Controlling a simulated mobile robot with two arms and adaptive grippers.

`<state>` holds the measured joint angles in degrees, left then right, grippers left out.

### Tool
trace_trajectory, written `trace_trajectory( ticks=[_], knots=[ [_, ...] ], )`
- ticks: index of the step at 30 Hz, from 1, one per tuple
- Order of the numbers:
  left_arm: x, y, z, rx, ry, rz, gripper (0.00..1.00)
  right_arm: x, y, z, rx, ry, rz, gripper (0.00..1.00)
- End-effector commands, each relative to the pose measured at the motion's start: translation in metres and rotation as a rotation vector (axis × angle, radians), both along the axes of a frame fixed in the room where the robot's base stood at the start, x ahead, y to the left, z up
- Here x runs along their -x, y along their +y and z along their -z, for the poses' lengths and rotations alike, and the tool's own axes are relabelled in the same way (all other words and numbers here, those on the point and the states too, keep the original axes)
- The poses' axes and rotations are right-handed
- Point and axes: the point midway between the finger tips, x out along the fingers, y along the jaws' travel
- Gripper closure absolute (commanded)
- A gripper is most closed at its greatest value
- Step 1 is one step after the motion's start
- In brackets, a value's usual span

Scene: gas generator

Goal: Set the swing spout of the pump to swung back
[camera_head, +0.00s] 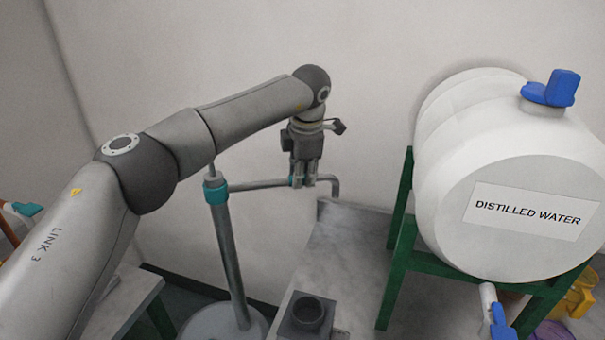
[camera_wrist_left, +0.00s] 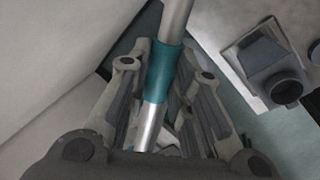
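The pump is a grey upright post (camera_head: 228,255) with a teal collar near its top, on a round base. Its swing spout (camera_head: 258,184) is a thin grey pipe that runs right from the post top and bends down at its free end (camera_head: 335,188). My left gripper (camera_head: 304,184) points down over the spout, short of this bend. In the left wrist view the spout's teal band (camera_wrist_left: 168,72) lies between the fingers (camera_wrist_left: 165,80), which look closed in on both sides of it. The fingers hide part of the pipe. My right gripper is not in view.
A white distilled water tank (camera_head: 450,150) with a blue cap stands on a green frame (camera_head: 400,220) at the right. A grey box with a round opening (camera_head: 307,315) sits below the spout. A grey tabletop (camera_head: 350,250) spreads under the spout's end. The wall behind is bare.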

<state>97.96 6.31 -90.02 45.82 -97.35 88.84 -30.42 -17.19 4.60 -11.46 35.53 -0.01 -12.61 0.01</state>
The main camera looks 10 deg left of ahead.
Motion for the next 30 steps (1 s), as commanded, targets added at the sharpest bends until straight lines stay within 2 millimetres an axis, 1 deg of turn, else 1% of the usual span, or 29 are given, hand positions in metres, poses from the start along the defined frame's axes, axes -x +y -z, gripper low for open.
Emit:
trace_trajectory(
  ticks=[1, 3, 4, 13, 16, 20, 27, 30],
  knots=[
    [-0.002, 0.002, -0.003, 0.001, -0.007, -0.003, 0.72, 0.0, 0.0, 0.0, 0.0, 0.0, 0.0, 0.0],
    [-0.001, 0.002, -0.002, 0.001, -0.006, -0.002, 0.63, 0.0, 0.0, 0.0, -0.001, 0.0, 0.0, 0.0],
    [-0.001, 0.001, -0.002, 0.001, -0.005, -0.001, 0.61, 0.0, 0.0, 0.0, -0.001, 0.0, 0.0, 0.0],
    [0.0, 0.001, -0.002, 0.0, -0.001, 0.002, 0.61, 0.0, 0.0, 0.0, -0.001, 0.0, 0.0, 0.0],
    [0.001, 0.0, -0.008, 0.0, -0.002, 0.003, 0.61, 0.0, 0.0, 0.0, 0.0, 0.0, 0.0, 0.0],
    [0.005, -0.002, -0.028, 0.0, -0.004, 0.003, 0.61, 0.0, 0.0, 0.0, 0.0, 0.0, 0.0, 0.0],
    [0.017, -0.006, -0.079, 0.001, -0.006, 0.002, 0.61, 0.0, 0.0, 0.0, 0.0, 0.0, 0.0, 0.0],
    [0.021, -0.007, -0.096, 0.0, -0.004, 0.001, 0.61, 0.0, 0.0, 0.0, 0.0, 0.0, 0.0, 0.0]
  ],
)
